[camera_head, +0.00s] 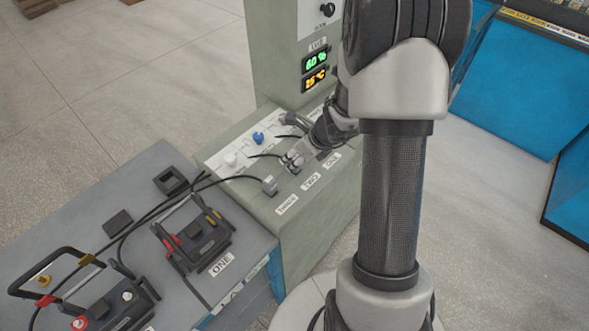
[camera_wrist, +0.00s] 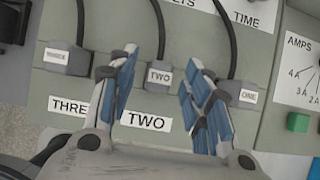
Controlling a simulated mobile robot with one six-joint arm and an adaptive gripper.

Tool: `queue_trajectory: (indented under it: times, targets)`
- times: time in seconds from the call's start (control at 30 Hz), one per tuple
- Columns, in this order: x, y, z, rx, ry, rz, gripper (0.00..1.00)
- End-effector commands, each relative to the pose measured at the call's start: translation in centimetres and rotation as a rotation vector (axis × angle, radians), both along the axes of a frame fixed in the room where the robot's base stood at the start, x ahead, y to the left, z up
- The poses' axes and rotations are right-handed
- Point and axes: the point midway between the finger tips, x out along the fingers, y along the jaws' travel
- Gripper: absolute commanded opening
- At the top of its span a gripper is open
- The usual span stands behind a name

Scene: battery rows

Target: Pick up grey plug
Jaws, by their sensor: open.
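Three grey plugs with black cables sit in a row on the charger's sloped panel in the wrist view: plug THREE (camera_wrist: 67,58) at left, plug TWO (camera_wrist: 159,77) in the middle, plug ONE (camera_wrist: 241,94) at right. My gripper (camera_wrist: 163,63) is open, its blue-padded fingers apart on either side of plug TWO in the picture. I cannot tell whether they touch it. The right finger is close to plug ONE. In the head view my gripper (camera_head: 292,160) is over the panel, and plug THREE (camera_head: 270,185) shows clear to its left. My gripper partly hides the other plugs there.
The charger cabinet (camera_head: 277,62) rises behind the panel, with a display reading 60 %. A blue knob (camera_head: 258,138) and a white knob (camera_head: 232,159) stand on the panel. The grey bench (camera_head: 153,159) at left holds batteries, one (camera_head: 193,238) beside label ONE, and loose cables.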

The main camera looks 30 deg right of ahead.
Motion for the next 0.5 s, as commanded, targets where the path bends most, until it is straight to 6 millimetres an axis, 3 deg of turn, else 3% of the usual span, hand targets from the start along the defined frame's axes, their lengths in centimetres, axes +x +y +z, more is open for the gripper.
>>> queue_trajectory:
  times: [0.1,0.3,0.5]
  targets:
    - [0.6,0.27,-1.41,0.0,0.001,0.001,0.45]
    - [0.69,0.24,-1.24,-0.001,0.0,0.0,0.45]
    - [0.67,0.25,-1.23,0.0,0.0,0.001,0.32]
